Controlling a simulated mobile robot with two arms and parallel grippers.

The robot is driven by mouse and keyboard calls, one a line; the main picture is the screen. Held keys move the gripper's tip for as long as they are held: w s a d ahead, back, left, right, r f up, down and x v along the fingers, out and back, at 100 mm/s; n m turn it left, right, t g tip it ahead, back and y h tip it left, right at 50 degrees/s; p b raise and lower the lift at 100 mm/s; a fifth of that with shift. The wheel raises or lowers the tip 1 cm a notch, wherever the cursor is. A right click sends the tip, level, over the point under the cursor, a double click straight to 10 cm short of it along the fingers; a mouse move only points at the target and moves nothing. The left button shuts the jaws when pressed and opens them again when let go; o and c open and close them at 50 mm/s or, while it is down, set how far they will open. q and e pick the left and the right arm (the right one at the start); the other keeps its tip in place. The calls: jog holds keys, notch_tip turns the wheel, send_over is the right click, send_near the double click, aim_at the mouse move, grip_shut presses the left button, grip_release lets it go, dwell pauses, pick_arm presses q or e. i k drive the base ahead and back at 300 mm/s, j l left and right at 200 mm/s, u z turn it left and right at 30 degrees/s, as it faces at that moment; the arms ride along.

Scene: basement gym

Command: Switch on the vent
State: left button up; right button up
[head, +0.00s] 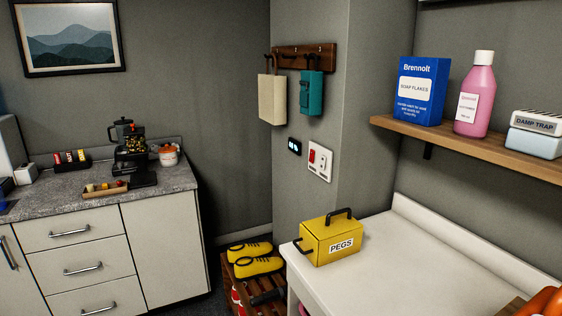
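A white wall plate (319,161) is fixed on the grey wall pillar in the middle of the head view. It carries a red switch (312,156) on its left half and small markings on its right half, too small to read. I cannot tell whether the switch is on or off. A small black panel (294,146) with light marks is mounted just left of the plate. No vent can be made out, and no label ties either wall fitting to one.
A yellow PEGS box (329,240) stands on the white worktop (375,261), below the plate. Bags hang from a hook rail (304,57) above. A wooden shelf (470,146) juts out at right. A shoe rack (240,296) stands low beside the worktop. Drawers stand left.

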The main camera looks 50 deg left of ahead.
aim_at(322, 162)
jog(key=u, duration=1.4)
jog(key=i+j+u, duration=0.15)
jog(key=i+j, duration=0.2)
jog(key=i+j+u, duration=0.15)
jog(key=i+j, duration=0.15)
jog(key=i, duration=0.25)
jog(key=i+j+u, duration=0.1)
jog(key=i+j, duration=0.15)
jog(key=i, duration=0.25)
